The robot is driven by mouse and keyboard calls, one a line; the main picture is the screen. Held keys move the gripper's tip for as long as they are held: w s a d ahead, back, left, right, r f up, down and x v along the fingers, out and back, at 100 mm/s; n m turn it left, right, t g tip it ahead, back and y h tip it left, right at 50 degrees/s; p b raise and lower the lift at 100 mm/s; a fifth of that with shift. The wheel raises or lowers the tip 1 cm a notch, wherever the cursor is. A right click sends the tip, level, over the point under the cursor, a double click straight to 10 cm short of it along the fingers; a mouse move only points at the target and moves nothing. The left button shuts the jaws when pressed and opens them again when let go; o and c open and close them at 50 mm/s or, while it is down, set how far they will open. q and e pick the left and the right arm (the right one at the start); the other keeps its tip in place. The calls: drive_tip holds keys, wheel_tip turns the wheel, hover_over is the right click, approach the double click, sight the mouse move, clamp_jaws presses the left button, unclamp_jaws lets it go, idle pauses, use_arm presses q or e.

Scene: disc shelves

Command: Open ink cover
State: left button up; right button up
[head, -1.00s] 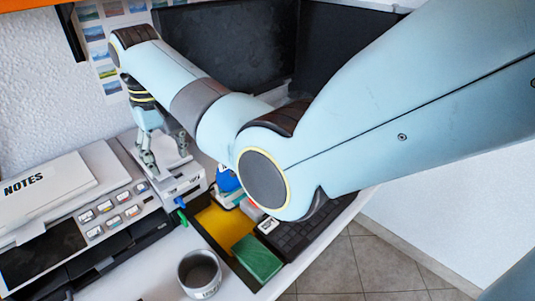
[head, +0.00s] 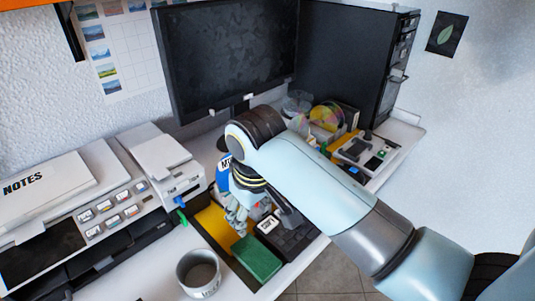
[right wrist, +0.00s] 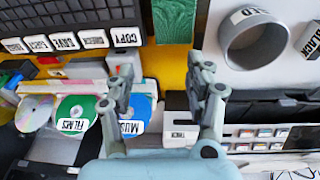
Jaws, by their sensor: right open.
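The white printer (head: 95,215) stands at the left, with a notes pad on top and a row of labelled buttons in front. At its right end is a pale raised section with a grey panel (head: 158,158), where the ink cover appears to be; I cannot tell if it is open or shut. My right gripper (head: 237,222) points down over the yellow tray, to the right of the printer and apart from it. In the right wrist view its two fingers (right wrist: 164,85) are spread with nothing between them. My left gripper is out of view.
A grey mug (head: 200,272) and a green block (head: 257,257) are near the front. The yellow tray (head: 212,221) and a dark keyboard (head: 292,240) lie near my gripper. Labelled discs (right wrist: 75,112) show in the right wrist view. A monitor (head: 225,55) stands behind.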

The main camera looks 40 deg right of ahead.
drive_tip(key=shift+s+d+r, duration=0.1)
drive_tip(key=shift+s+d, duration=0.1)
drive_tip(key=shift+s, duration=0.8)
drive_tip(key=shift+s+d, duration=0.15)
drive_tip(key=shift+s, duration=0.85)
